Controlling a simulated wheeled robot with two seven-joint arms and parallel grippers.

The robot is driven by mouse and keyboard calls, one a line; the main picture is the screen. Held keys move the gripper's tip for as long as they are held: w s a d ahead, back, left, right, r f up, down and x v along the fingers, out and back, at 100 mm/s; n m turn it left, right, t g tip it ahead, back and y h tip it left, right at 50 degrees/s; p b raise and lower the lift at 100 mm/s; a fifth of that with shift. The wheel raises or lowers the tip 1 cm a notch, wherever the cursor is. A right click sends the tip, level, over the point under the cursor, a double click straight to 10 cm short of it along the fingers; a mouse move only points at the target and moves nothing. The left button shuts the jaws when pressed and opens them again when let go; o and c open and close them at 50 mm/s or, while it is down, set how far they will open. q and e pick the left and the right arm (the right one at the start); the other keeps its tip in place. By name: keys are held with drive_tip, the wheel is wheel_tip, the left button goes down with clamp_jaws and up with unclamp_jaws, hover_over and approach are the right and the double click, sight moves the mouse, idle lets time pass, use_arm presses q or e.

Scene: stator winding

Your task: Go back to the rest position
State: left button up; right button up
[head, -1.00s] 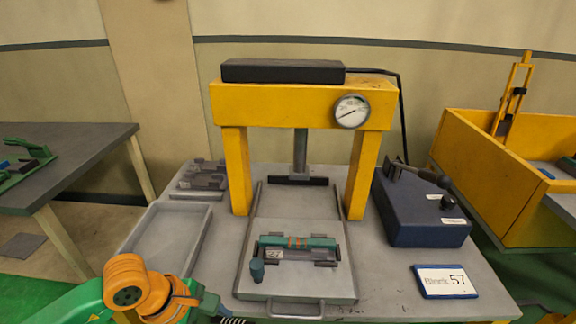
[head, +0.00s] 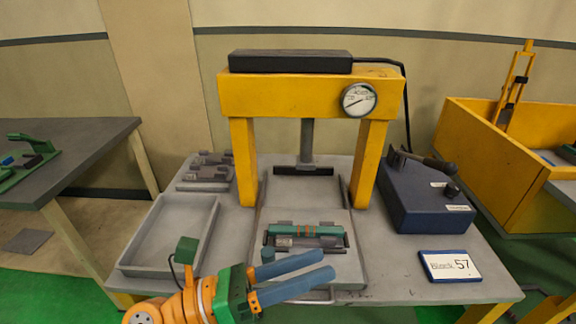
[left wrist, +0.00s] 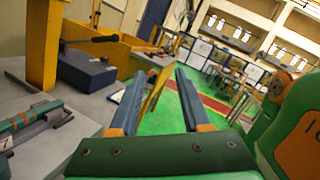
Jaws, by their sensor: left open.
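My left gripper (head: 300,275) comes in from the lower left in the head view. A green and orange workpiece (head: 306,230) lies in a grey holder on the sliding plate (head: 335,262), apart from the fingers. My right gripper is not in the head view.
A yellow press (head: 290,95) with a gauge (head: 359,99) stands over the plate. An empty grey tray (head: 170,235) is at left, a blue box with a lever (head: 425,205) at right. A sign (head: 450,266) lies at the front right.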

use_arm(q)
drive_tip(key=w+a+r+n+t+y, duration=0.1)
drive_tip(key=w+a+n+t+y, duration=0.35)
drive_tip(key=n+t, duration=0.55)
drive_tip(key=w+a+r+n+t+y, duration=0.1)
drive_tip(key=w+a+n+t+y, duration=0.4)
drive_tip(key=n, duration=0.8)
drive_tip(key=a+f+n+g+y, duration=0.5)
drive_tip(key=a+f+n+y, duration=0.5)
drive_tip(key=f+n, duration=0.35)
drive_tip(key=s+f+n+g, duration=0.7)
drive_tip(key=s+f+g, duration=0.5)
drive_tip(key=s+f, duration=0.65)
drive_tip(key=s+f+g, duration=0.1)
drive_tip(key=s+f, duration=0.2)
drive_tip(key=f, duration=1.3)
drive_tip(key=s+a+f+g, duration=0.1)
drive_tip(key=s+f, duration=0.8)
drive_tip(key=s, duration=0.3)
drive_tip(key=shift+a+f+m, duration=0.35)
drive_tip(key=shift+a+f, duration=0.05)
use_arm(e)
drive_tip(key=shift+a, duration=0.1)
use_arm(q)
drive_tip(key=shift+s+h, duration=0.1)
drive_tip(key=shift+h, duration=0.15)
